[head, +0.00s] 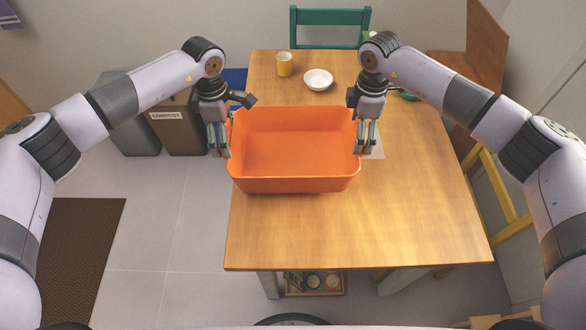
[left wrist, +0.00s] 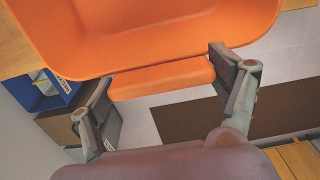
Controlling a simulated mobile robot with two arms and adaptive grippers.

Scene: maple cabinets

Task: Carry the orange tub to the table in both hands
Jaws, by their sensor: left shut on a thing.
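The orange tub (head: 295,185) is empty and level in the head view, over the left part of the wooden table (head: 400,220). Its left end reaches the table's left edge. I cannot tell whether its base touches the tabletop. My left gripper (head: 218,152) is shut on the tub's left end. In the left wrist view its fingers (left wrist: 165,100) lie at both ends of the tub's orange grip (left wrist: 165,78). My right gripper (head: 366,150) is at the tub's right end, fingers down; whether they are closed on it is unclear.
A yellow mug (head: 285,64) and a white bowl (head: 318,79) stand behind the tub. The table's front and right are clear. A compost bin (head: 178,130) stands left of the table. A green chair (head: 330,22) is behind, a yellow one (head: 505,195) at right.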

